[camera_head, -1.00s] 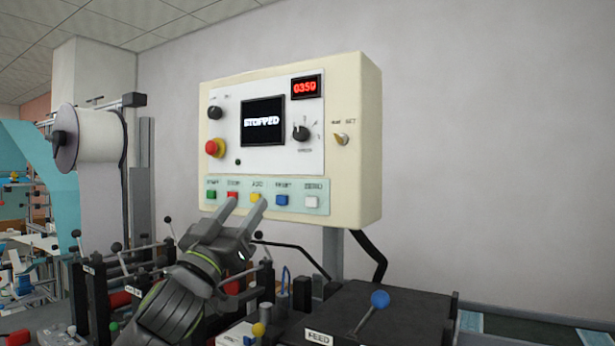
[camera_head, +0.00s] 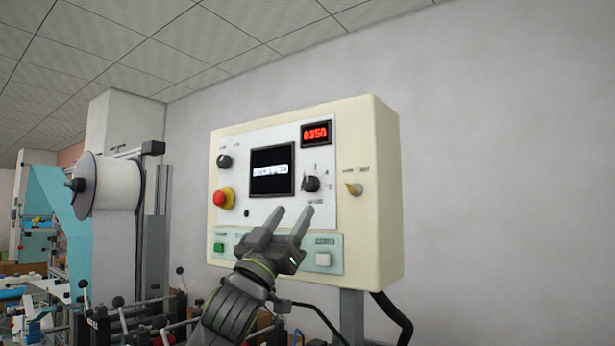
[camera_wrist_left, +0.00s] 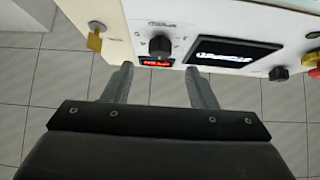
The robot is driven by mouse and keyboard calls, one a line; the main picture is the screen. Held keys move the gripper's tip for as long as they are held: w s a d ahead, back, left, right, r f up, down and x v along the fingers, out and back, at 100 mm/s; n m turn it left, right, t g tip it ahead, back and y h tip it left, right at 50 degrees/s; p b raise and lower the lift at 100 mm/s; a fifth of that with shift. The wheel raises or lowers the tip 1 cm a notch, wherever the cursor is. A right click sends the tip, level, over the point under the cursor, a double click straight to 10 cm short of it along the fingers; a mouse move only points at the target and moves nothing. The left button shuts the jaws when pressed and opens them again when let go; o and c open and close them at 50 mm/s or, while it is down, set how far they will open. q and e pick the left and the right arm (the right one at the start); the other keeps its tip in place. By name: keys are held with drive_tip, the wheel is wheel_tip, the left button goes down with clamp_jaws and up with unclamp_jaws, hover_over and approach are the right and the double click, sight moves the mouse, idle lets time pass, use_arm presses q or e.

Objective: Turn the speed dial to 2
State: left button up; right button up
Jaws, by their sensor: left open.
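The speed dial (camera_head: 311,184) is a black knob on the white face of the cream control box (camera_head: 375,225), right of the dark screen. It also shows in the left wrist view (camera_wrist_left: 160,47), upper middle, beyond the fingertips. My left gripper (camera_head: 291,212) is open and empty, with its fingers pointing up at the panel below the dial and screen. In the wrist view its two fingers (camera_wrist_left: 158,80) stand apart with nothing between them. The gap to the dial is hard to judge. My right gripper is not in view.
A red stop button (camera_head: 223,198), a green button (camera_head: 218,247), a white button (camera_head: 323,259) and a yellow switch (camera_head: 353,189) are near the dial. My left gripper hides the middle buttons. A red display (camera_head: 316,133) reads 0350. A white roll (camera_head: 108,185) stands left.

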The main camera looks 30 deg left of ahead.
sight(312, 187)
use_arm(q)
drive_tip(key=p+x, duration=0.3)
drive_tip(key=x, duration=0.3)
drive_tip(key=shift+w+r, duration=0.15)
drive_tip(key=shift+r, duration=0.1)
drive_tip(key=shift+w+d+r+p, duration=0.1)
drive_tip(key=shift+w+r+p, duration=0.25)
drive_tip(key=shift+w, duration=0.2)
drive_tip(key=c, duration=1)
drive_tip(key=shift+o, duration=0.2)
drive_tip(key=shift+f+n+y+b, duration=0.1)
drive_tip(key=shift+n+y+b, duration=0.35)
drive_tip(key=shift+b, duration=0.25)
drive_tip(key=n+y+b, duration=0.3)
drive_tip(key=n+g+y+b, duration=0.1)
drive_tip(key=n+y+b, duration=0.2)
drive_tip(key=n, duration=0.1)
drive_tip(key=n+g+y+b, duration=0.1)
drive_tip(key=n+y+b, duration=0.3)
drive_tip(key=shift+s+d, duration=0.1)
drive_tip(key=shift+d, duration=0.3)
drive_tip(key=n+g+y, duration=0.1)
drive_tip(key=n, duration=0.1)
drive_tip(key=n+g+y, duration=0.1)
drive_tip(key=n+y, duration=0.1)
drive_tip(key=shift+r+b, duration=0.3)
drive_tip(key=shift+d+r+n+g+y, duration=0.1)
drive_tip(key=shift+n+g+y, duration=0.55)
drive_tip(key=shift+n+g, duration=0.7)
drive_tip(key=shift+n, duration=0.4)
